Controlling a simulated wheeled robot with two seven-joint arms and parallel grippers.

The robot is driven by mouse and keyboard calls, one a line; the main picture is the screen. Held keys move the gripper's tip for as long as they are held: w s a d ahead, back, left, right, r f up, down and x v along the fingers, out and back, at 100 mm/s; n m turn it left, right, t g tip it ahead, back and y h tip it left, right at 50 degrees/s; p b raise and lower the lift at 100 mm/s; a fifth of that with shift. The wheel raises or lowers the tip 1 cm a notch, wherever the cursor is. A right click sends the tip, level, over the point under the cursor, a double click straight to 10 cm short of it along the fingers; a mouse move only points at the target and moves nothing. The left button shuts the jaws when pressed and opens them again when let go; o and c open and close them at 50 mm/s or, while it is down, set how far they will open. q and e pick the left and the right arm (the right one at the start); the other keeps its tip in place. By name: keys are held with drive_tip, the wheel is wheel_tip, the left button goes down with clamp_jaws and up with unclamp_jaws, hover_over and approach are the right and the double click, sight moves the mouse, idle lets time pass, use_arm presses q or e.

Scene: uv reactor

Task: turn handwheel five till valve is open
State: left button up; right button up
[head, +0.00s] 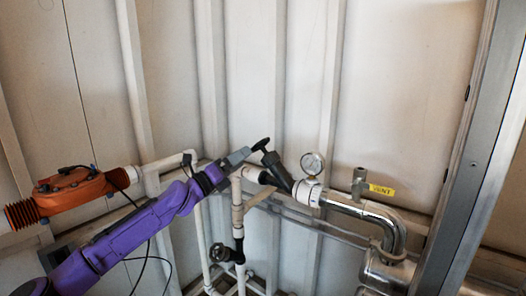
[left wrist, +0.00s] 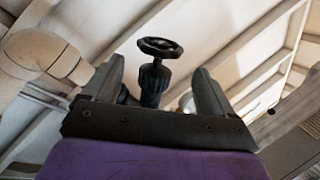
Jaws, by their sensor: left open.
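A black handwheel (head: 260,145) sits on an angled black valve body (head: 277,168) in the pipe run; no number is readable on it. In the left wrist view, the handwheel (left wrist: 160,47) stands on its black stem, seen between and beyond my fingertips. My left gripper (head: 246,152) is just left of the wheel in the head view. Its fingers (left wrist: 160,66) are spread wide with nothing held between them. I see no clear contact with the wheel rim. My right gripper is not in view.
A second dark handwheel (head: 220,253) is lower on the vertical pipe. An orange pipe unit (head: 75,190) is at left. A grey metal post (head: 470,150) stands at right.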

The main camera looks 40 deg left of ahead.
sight(258, 149)
use_arm(q)
drive_tip(key=b+x, duration=0.1)
drive_tip(key=x, duration=0.1)
drive_tip(key=b+x, duration=0.2)
drive_tip(key=x, duration=0.1)
drive_tip(key=b+x, duration=0.2)
drive_tip(key=x, duration=0.1)
drive_tip(key=shift+d+f, duration=0.1)
drive_tip(key=shift+f, duration=0.25)
drive_tip(key=shift+w+r+b, duration=0.2)
drive_tip(key=shift+w+b, duration=0.1)
drive_tip(key=shift+b, duration=0.05)
drive_tip(key=shift+r, duration=0.2)
